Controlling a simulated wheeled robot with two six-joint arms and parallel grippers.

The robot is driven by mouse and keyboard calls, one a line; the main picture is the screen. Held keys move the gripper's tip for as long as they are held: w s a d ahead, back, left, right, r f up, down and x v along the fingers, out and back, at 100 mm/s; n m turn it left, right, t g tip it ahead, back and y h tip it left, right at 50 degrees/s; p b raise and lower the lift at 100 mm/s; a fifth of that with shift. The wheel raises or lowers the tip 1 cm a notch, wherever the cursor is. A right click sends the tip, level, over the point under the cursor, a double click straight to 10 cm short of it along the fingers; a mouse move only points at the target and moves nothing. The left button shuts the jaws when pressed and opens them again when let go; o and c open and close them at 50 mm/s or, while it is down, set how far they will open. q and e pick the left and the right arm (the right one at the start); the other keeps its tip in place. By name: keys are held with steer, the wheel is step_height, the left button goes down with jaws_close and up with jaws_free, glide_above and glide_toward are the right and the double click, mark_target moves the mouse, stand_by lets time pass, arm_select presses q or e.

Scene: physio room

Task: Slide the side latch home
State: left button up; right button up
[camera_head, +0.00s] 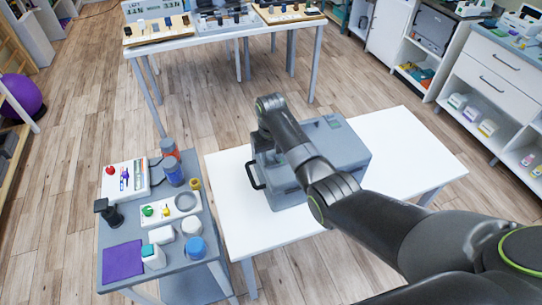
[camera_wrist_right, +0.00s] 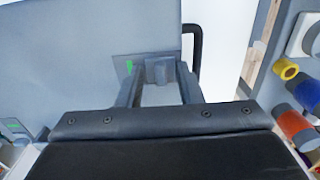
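A grey case (camera_head: 345,150) with a black handle (camera_head: 254,176) on its left side stands on the white table. My right arm reaches over it and hides part of it. My right gripper (camera_head: 262,140) is at the case's far left side, mostly hidden there by the wrist. In the right wrist view, the two fingers of my right gripper (camera_wrist_right: 161,82) are apart, one on each side of a small grey latch block (camera_wrist_right: 159,69). I cannot tell whether they touch it. A green mark (camera_wrist_right: 129,67) shows left of the block, and the handle (camera_wrist_right: 196,42) is right of it. My left gripper is out of view.
A grey cart (camera_head: 190,260) with bottles, jars and a purple pad stands left of the white table (camera_head: 405,135). The table's right part is clear. Another table (camera_head: 200,42) with trays stands behind, and white drawers (camera_head: 495,65) stand at the right.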

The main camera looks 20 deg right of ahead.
steer(key=shift+r, duration=0.5)
step_height(320, 180, up, 7)
steer(key=shift+w+r+b, duration=0.1)
steer(key=shift+b, duration=0.75)
step_height(320, 180, up, 7)
steer(key=p, duration=0.5)
glide_above(271, 159)
steer(key=shift+r+p, duration=0.9)
steer(key=shift+r, duration=0.15)
steer(key=shift+c, duration=0.4)
